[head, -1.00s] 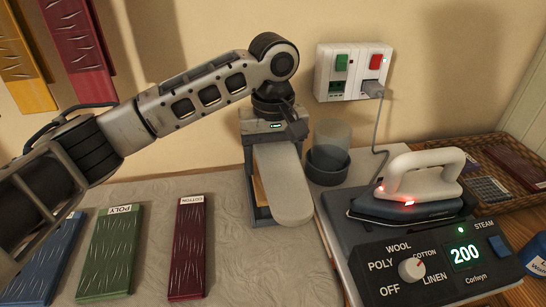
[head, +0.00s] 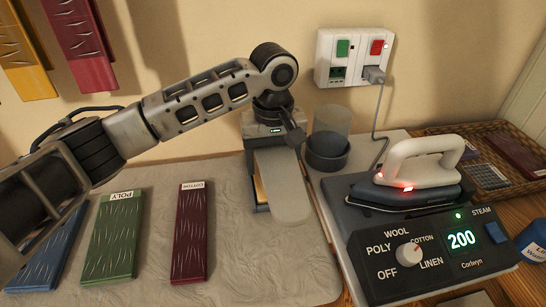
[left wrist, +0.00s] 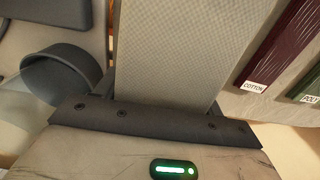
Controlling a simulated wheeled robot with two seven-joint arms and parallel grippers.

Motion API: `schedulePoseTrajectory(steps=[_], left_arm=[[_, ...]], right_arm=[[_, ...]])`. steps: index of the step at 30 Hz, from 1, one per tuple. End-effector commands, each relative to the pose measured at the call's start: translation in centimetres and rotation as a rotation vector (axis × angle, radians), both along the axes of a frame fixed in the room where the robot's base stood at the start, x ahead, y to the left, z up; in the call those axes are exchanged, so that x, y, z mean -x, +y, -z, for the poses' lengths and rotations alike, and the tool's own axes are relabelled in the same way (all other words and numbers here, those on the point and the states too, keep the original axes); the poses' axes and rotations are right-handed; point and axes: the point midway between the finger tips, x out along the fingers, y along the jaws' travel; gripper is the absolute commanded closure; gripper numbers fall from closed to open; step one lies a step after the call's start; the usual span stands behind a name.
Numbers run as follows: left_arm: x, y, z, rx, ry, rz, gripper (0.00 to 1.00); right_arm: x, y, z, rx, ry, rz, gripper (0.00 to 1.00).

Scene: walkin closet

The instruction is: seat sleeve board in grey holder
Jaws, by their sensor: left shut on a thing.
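The sleeve board (head: 282,188) is a pale grey, round-ended board in the head view. Its patterned face fills the upper middle of the left wrist view (left wrist: 172,55). My left gripper (head: 275,132) is shut on the board's far end, and its dark jaw bar (left wrist: 150,121) crosses the board in the wrist view. The grey holder (head: 250,160) appears as a dark grey frame behind and under the board, beside a wood-coloured strip. The board hides most of it, so I cannot tell whether the two touch. My right gripper is not in view.
A dark cup with a clear cylinder (head: 327,150) stands close right of the board. The iron (head: 415,177) and its control box (head: 432,256) stand farther right. The cotton strip (head: 190,232) and poly strip (head: 112,238) lie left on the pale cloth (head: 228,268).

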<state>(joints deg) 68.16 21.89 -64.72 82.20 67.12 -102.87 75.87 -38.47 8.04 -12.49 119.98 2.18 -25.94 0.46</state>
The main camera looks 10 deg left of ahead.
Motion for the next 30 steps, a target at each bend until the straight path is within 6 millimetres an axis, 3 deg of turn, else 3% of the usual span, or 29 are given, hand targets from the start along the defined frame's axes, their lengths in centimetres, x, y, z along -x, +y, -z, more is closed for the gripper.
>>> schedulePoseTrajectory(steps=[28, 29, 30], left_arm=[[-0.07, -0.06, 0.10, 0.002, -0.003, 0.001, 0.73], [-0.07, -0.06, 0.10, 0.002, -0.003, 0.001, 0.23], [-0.05, -0.05, 0.11, 0.002, -0.002, 0.001, 0.12]], right_arm=[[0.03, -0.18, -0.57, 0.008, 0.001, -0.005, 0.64], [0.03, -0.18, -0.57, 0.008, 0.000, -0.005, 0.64], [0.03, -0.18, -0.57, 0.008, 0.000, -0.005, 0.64]])
